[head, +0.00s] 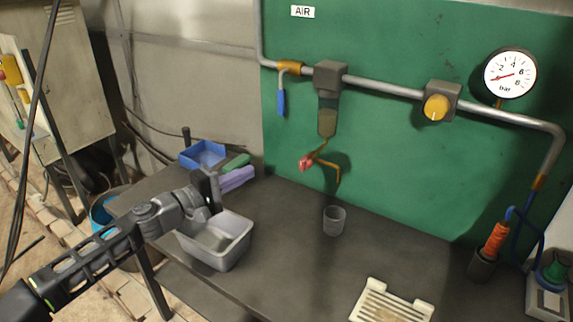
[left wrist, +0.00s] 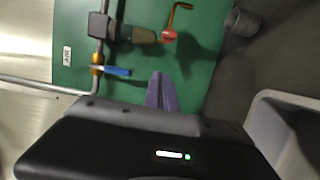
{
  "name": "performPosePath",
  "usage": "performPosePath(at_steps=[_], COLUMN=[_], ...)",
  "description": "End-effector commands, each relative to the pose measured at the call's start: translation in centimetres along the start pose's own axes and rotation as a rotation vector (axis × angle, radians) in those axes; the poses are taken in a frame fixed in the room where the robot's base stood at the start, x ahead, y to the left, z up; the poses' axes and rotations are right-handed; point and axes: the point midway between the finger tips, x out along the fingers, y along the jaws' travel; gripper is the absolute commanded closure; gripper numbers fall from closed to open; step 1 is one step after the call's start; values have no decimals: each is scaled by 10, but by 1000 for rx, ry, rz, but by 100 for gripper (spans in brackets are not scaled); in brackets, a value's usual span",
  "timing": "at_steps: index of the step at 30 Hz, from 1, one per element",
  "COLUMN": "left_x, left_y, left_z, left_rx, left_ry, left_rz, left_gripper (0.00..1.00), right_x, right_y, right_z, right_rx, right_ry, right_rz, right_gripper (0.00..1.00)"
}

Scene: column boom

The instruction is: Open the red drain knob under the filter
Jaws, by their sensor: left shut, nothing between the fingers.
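The red drain knob (head: 306,162) hangs below the filter bowl (head: 327,117), with a bent brass outlet pipe beside it. In the left wrist view the red knob (left wrist: 169,35) shows beyond my fingertips, at the end of the filter bowl (left wrist: 143,36). My left gripper (head: 250,173) is left of the knob and apart from it. Its lavender fingers are together and empty, and they also show in the left wrist view (left wrist: 161,78), pointing toward the green panel. My right gripper is in neither view.
A grey tub (head: 232,252) and blue bin (head: 203,153) are by my left arm. A blue-handled valve (head: 281,101) hangs left of the filter. A white rack (head: 391,304) lies at the front.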

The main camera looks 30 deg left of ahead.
Motion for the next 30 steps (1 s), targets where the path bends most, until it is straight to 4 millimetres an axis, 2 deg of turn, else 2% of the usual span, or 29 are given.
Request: performPosePath(at_steps=[6,11,17,26,30], left_x=[2,13,44,105,107], left_y=[0,-1,-1,1,-1], left_z=[0,1,1,1,24], left_rx=[-1,-1,-2,-2,-3], left_ry=[-1,-3,-3,-2,-2], left_rz=[0,0,1,1,-1], left_gripper=[100,100,100,100,100], right_x=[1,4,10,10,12], right_y=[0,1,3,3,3], right_z=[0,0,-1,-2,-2], right_rx=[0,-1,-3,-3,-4], right_ry=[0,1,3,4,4], right_rz=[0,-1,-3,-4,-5], right_gripper=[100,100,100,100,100])
